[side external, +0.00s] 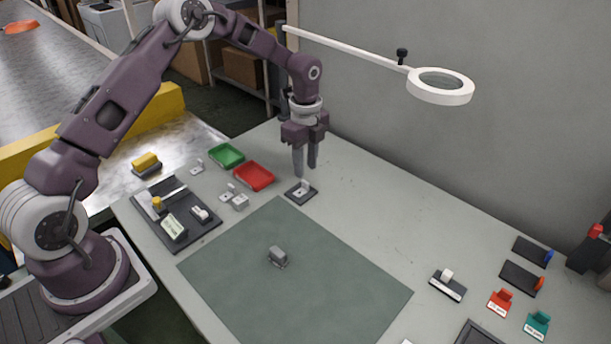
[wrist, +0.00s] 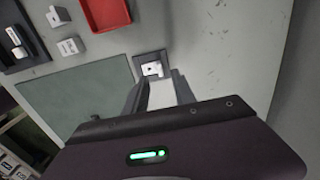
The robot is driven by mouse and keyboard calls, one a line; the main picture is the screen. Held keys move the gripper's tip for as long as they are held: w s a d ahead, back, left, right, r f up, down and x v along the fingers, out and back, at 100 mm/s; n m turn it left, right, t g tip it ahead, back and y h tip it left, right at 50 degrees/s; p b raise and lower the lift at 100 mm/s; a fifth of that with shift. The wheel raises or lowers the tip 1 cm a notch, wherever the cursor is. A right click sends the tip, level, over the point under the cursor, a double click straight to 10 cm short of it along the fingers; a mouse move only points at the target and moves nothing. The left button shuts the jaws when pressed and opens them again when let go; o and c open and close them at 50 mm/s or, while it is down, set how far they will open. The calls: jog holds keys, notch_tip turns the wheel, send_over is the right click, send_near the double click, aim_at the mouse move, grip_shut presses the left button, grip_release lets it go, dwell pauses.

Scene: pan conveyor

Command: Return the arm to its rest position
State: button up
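My gripper (side external: 305,170) points straight down above the grey table, near its back edge. Its two fingers stand apart with a gap between them, and I see nothing held. Just below the fingertips, a small white block on a dark square base (side external: 301,192) sits on the table, apart from the fingers. In the wrist view the fingers (wrist: 155,90) reach toward that same dark base (wrist: 152,66). My arm is bent, reaching out over the table from its base at the left.
Red (side external: 254,176) and green (side external: 227,156) trays lie left of my gripper. A dark tray with small parts (side external: 177,240) is nearer my base. A grey part (side external: 278,256) sits on the green mat (side external: 330,290). A ring magnifier lamp (side external: 441,97) overhangs the right side.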

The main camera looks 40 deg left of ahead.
jog(key=shift+r, duration=0.9)
jog(key=shift+r, duration=0.1)
jog(key=s+d+r+n+t+y, duration=0.15)
jog(key=s+r+n, duration=0.25)
jog(key=s+r, duration=0.55)
jog(key=s+d+r+n+t, duration=0.15)
jog(key=s+r+n, duration=0.4)
jog(key=r, duration=0.65)
jog(key=s+d+n+t+h, duration=0.1)
jog(key=s+n, duration=0.7)
jog(key=s, duration=1.1)
jog(key=shift+s+d+r+t, duration=0.25)
jog(key=shift+d+r+t, duration=0.15)
jog(key=shift+d+t, duration=0.45)
